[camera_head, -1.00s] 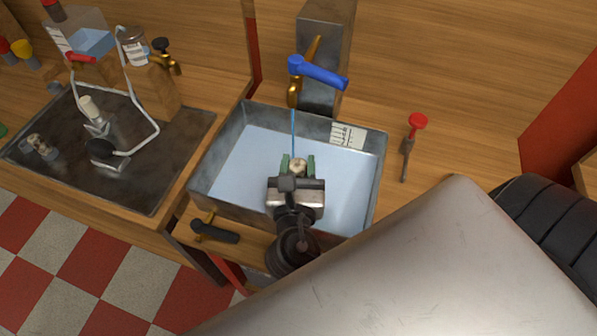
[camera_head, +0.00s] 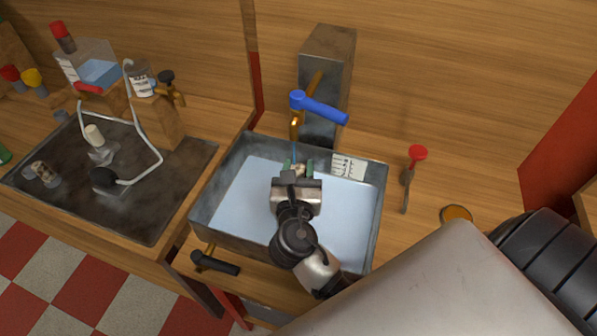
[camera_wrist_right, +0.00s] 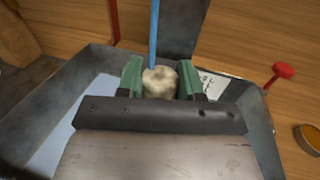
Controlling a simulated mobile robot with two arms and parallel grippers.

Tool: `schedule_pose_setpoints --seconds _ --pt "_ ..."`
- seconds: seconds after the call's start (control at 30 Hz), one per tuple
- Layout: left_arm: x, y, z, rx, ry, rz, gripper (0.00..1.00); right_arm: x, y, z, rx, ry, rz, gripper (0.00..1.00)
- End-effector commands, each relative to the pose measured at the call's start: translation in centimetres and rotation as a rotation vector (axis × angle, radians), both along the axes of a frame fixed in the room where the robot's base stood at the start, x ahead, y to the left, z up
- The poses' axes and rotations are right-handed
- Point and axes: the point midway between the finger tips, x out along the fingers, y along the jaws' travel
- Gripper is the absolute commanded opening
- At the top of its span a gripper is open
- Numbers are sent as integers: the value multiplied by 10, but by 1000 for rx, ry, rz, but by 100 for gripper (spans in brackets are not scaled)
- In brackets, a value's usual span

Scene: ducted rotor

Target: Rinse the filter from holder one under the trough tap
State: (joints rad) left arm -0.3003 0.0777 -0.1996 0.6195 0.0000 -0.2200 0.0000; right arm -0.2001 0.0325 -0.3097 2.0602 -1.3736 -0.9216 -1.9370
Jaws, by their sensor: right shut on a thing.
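My right gripper (camera_head: 298,169) is over the trough (camera_head: 378,215), its green fingers shut on a pale, blotchy filter (camera_wrist_right: 160,82). In the right wrist view the filter sits between both fingers. A thin blue stream of water (camera_wrist_right: 154,35) comes down onto the filter's top, slightly left of its middle. The trough tap (camera_head: 295,126), brass with a blue lever (camera_head: 320,108), stands at the trough's back edge. In the head view the gripper hides most of the filter. My left gripper is not in view.
A dark metal tray (camera_head: 130,205) at left holds holders and a bent pale tube. A black-handled valve (camera_head: 215,262) sits at the trough's front left. A red-topped tool (camera_head: 417,153) and an amber disc (camera_head: 456,214) lie on the counter to the right.

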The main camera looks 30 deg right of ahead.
Motion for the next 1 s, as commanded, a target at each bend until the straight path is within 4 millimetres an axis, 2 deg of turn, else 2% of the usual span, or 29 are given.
schedule_pose_setpoints --seconds 0.57,1.0 --pt "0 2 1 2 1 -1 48 1 -1 0 0 0 0 13" --pt "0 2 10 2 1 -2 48 -5 -11 0 -1 0 0 13"
